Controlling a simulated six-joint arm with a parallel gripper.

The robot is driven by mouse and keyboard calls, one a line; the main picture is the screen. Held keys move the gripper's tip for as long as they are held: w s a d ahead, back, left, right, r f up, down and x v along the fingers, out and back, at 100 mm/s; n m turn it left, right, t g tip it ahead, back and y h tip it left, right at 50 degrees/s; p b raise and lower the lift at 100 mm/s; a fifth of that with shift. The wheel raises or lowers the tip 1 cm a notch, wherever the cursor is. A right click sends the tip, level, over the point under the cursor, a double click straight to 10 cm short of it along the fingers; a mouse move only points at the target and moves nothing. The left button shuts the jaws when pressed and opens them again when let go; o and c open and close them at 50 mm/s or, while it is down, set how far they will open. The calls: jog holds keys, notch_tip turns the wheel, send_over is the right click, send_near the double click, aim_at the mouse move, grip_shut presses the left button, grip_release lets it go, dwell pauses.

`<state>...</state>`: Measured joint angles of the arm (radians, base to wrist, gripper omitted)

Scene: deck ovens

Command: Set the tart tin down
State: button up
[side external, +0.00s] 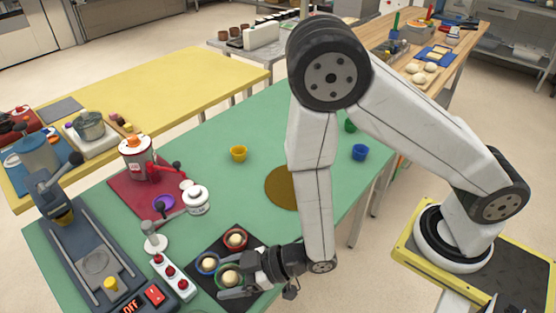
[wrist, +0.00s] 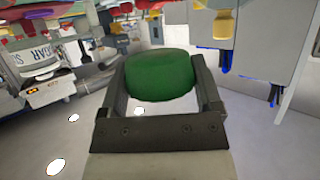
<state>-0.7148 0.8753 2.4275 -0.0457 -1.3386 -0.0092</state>
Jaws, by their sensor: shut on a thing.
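My gripper (side external: 232,287) is low at the front of the green table, over the black mat (side external: 213,249). It is shut on a green tart tin (side external: 231,283) with a pale dough ball in it. In the wrist view the green tin (wrist: 160,76) sits between the two fingers of my gripper (wrist: 163,88), and its dough is out of sight. Whether the tin touches the mat I cannot tell. A blue tin (side external: 200,268) and a red tin (side external: 227,245), each with a dough ball, stand on the mat close beside it.
A red-button switch box (side external: 174,279) and a dark machine (side external: 93,265) stand left of the mat. A white lidded jar (side external: 197,203) is behind it. Yellow (side external: 238,154), blue (side external: 360,153) and green (side external: 350,126) cups are farther back. The table's middle is mostly clear.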

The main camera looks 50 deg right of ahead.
jog(key=shift+s+a+f, duration=0.1)
jog(key=shift+s, duration=0.05)
jog(key=shift+f, duration=0.15)
send_over(237, 301)
jog(key=shift+f, duration=2.05)
jog(key=shift+f, duration=1.75)
jog(key=shift+f, duration=0.2)
jog(key=o, duration=1)
jog(key=shift+o, duration=0.2)
jog(key=shift+r, duration=0.25)
